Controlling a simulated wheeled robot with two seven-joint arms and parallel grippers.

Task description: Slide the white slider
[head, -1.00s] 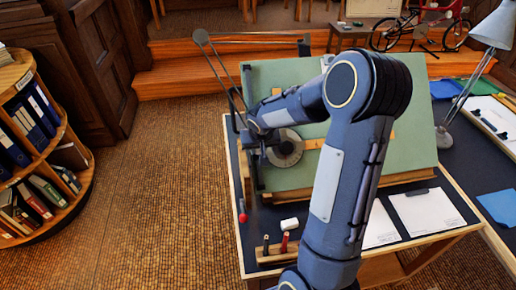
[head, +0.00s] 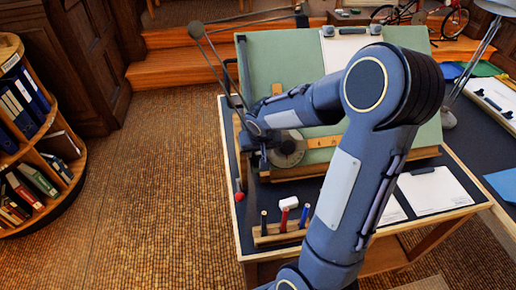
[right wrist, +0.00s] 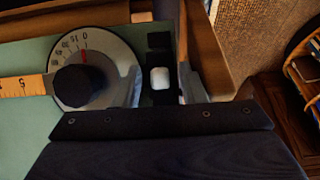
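The white slider (right wrist: 160,78) is a small white block on a dark track at the board's edge, beside the dial, in the right wrist view. My right gripper (right wrist: 161,95) is open, with one grey finger on each side of the slider; I see gaps between slider and fingers. In the head view my right gripper (head: 254,152) is at the left edge of the green drafting board (head: 400,70), and the slider is hidden there. My left gripper is not in view.
A round dial with a black knob (right wrist: 82,86) and a wooden ruler (right wrist: 22,86) lie close to the fingers. A pen rack (head: 278,236) and a white eraser (head: 289,203) are in front of the board. A bookshelf (head: 50,150) stands left; the floor between is clear.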

